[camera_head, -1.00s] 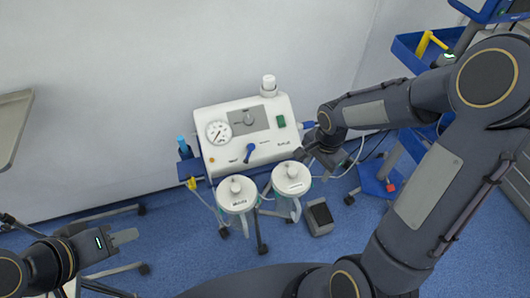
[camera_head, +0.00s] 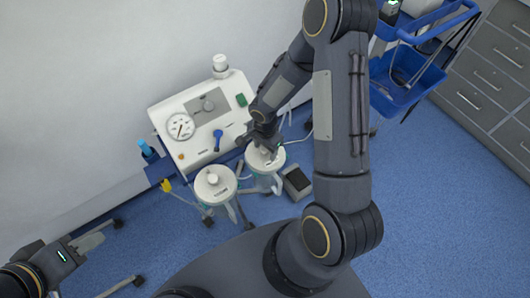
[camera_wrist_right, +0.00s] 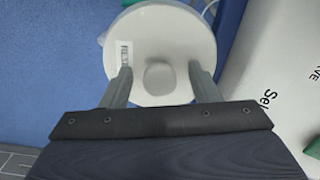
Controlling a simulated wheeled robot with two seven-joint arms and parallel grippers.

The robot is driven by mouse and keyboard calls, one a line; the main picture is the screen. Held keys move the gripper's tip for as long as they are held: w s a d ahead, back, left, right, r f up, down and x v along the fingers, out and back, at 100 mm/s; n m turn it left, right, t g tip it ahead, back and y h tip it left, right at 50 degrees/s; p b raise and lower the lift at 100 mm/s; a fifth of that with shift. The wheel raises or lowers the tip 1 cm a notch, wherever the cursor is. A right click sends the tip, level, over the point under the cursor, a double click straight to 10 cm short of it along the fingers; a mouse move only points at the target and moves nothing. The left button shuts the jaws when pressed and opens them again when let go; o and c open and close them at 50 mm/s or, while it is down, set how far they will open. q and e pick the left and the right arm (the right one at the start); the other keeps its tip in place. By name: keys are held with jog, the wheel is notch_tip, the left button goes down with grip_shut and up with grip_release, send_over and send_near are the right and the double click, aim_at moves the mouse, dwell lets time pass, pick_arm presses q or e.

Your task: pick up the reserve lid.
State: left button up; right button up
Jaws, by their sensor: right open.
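Two jars with white round knobbed lids hang at the front of the white suction unit (camera_head: 195,118). In the head view, the right jar's lid (camera_head: 259,166) is partly covered by my right gripper (camera_head: 266,149). In the right wrist view this lid (camera_wrist_right: 168,35) fills the top middle, with a small printed label and a round knob. My right gripper (camera_wrist_right: 162,80) is open, with its fingers on either side of the knob. The other lid (camera_head: 215,186) is on the left jar, clear of both grippers. My left gripper (camera_head: 92,241) is at the lower left, far from the jars; its jaw state is unclear.
The unit carries a gauge (camera_head: 180,126) and a blue knob (camera_head: 218,134). A dark foot pedal (camera_head: 297,181) lies on the floor right of the jars. A blue trolley (camera_head: 415,85) and grey drawers (camera_head: 490,85) stand at the right.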

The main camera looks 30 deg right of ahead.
jog(key=c, duration=1.1)
